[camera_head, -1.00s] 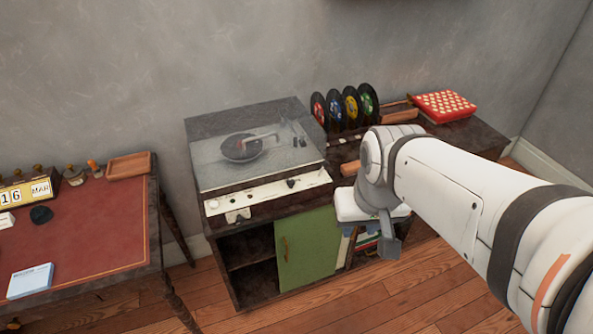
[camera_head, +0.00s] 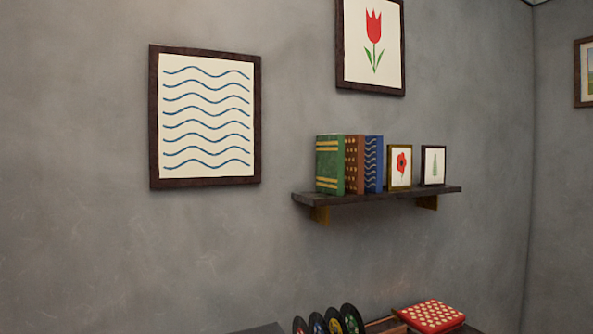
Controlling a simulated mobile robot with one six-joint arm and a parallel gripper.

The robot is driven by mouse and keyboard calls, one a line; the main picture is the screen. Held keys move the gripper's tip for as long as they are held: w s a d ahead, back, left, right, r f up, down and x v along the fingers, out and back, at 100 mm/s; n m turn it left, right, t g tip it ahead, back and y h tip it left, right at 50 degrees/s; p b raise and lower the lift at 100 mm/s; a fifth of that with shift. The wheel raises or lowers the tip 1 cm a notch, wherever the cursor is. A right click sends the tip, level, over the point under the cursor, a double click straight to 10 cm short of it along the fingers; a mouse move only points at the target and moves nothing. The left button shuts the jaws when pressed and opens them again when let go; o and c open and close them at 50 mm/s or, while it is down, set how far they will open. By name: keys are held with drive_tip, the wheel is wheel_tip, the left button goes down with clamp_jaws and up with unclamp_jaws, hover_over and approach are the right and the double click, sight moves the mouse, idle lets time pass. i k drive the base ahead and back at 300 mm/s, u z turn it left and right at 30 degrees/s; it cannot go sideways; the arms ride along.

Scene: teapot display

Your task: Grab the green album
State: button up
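A green book-like album (camera_head: 329,164) with yellow bands stands upright at the left end of a dark wall shelf (camera_head: 380,196). To its right, a brown album with a dotted pattern (camera_head: 354,164) and a blue one with wavy lines (camera_head: 373,163) stand close against it. My gripper is outside the current head view, so its state does not show.
Two small framed pictures (camera_head: 399,167) stand on the shelf's right part. Below are several records in a rack (camera_head: 351,319) and a red-and-white patterned box (camera_head: 431,315). A wave picture (camera_head: 208,116) and a tulip picture (camera_head: 371,45) hang on the wall.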

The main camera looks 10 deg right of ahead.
sight(330, 148)
drive_tip(key=z, duration=0.7)
drive_tip(key=k, duration=1.2)
drive_tip(key=z, duration=1.05)
drive_tip(key=i, duration=1.6)
drive_tip(key=u, duration=1)
drive_tip(key=i, duration=1.2)
drive_tip(key=u, duration=0.75)
drive_tip(key=i, duration=0.3)
drive_tip(key=u, duration=0.4)
drive_tip(key=k, duration=0.75)
drive_tip(key=u, duration=0.2)
